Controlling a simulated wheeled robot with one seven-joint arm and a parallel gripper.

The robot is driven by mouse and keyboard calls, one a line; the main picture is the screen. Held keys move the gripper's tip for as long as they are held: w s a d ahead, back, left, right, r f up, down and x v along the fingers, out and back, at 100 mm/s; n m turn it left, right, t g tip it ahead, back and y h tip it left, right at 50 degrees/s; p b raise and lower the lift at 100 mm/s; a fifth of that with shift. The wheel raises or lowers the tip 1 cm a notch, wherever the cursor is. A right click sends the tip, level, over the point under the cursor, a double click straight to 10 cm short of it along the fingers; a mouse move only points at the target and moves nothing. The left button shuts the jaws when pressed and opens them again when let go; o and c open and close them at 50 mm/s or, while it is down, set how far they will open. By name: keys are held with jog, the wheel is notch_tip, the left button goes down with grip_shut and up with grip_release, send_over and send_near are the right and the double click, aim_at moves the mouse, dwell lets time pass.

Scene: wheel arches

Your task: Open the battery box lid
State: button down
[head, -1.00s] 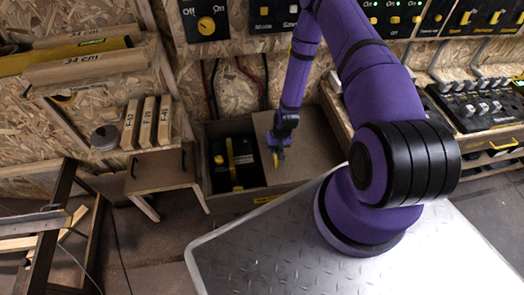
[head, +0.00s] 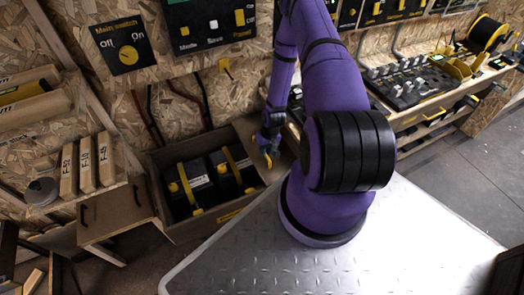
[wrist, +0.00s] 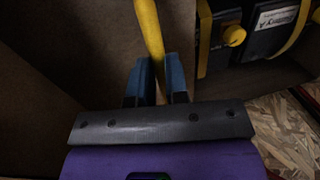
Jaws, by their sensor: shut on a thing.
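The battery box (head: 185,231) is a brown wooden box on the floor against the wall. Two black batteries with yellow straps (head: 187,189) show inside it, uncovered. The brown lid (head: 281,165) is at the right side of the box, partly hidden by my arm. My gripper (head: 268,144) is at the right end of the box, shut on the yellow lid handle (head: 268,160). In the wrist view the handle (wrist: 150,38) runs up between the fingers (wrist: 157,82). A brown panel fills the left of that view, with a battery (wrist: 270,28) at upper right.
A brown cabinet with a black handle (head: 115,210) stands left of the box. A main switch panel (head: 122,48) and a control panel (head: 212,22) hang on the wall above. A control desk (head: 412,84) is to the right. The floor at far right is clear.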

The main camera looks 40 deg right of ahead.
jog(key=c, duration=1.1)
grip_release()
jog(key=r, duration=0.3)
jog(key=d+r, duration=0.1)
jog(key=r, duration=0.3)
jog(key=d+r, duration=0.1)
jog(key=r, duration=0.2)
jog(key=shift+s+r, duration=0.3)
jog(key=shift+s, duration=0.05)
